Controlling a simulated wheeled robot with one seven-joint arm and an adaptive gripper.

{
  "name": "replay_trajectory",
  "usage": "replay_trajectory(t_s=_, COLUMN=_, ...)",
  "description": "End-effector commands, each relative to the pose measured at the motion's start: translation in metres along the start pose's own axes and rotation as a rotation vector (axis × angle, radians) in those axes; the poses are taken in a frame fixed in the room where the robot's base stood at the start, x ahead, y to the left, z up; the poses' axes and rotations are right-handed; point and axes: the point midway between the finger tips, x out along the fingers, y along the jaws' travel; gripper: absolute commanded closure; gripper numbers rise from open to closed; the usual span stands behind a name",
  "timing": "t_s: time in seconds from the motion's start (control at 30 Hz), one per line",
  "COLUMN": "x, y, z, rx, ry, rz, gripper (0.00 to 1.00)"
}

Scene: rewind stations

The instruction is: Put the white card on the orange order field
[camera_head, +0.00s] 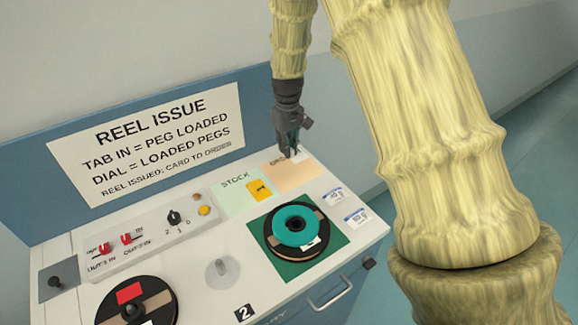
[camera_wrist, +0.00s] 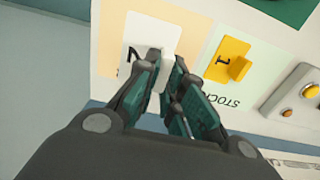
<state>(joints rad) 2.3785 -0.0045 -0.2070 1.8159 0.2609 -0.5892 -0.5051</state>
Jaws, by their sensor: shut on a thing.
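My gripper (camera_head: 289,150) points down at the back edge of the orange order field (camera_head: 295,176). In the wrist view my gripper (camera_wrist: 167,68) is shut on the white card (camera_wrist: 148,33), which bears a dark numeral partly hidden by a finger. The card appears over the orange field, whose pale orange surface also shows in the wrist view (camera_wrist: 204,40). I cannot tell whether the card touches the field or hangs just above it. In the head view the gripper hides most of the card.
A yellow card (camera_head: 259,190) with a tab lies on the pale green stock field (camera_head: 236,201), beside the orange field. A teal reel (camera_head: 294,226) sits on a green square in front.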

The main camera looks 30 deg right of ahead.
Motion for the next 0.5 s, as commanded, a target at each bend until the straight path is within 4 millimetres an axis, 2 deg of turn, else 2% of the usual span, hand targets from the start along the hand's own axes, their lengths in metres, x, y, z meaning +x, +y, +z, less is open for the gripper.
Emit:
replay_trajectory(t_s=0.2, x=0.027, y=0.000, z=0.001, rx=0.000, ry=-0.002, rz=0.000, gripper=1.00)
replay_trajectory(t_s=0.5, x=0.042, y=0.000, z=0.000, rx=0.000, ry=0.000, rz=-0.001, gripper=1.00)
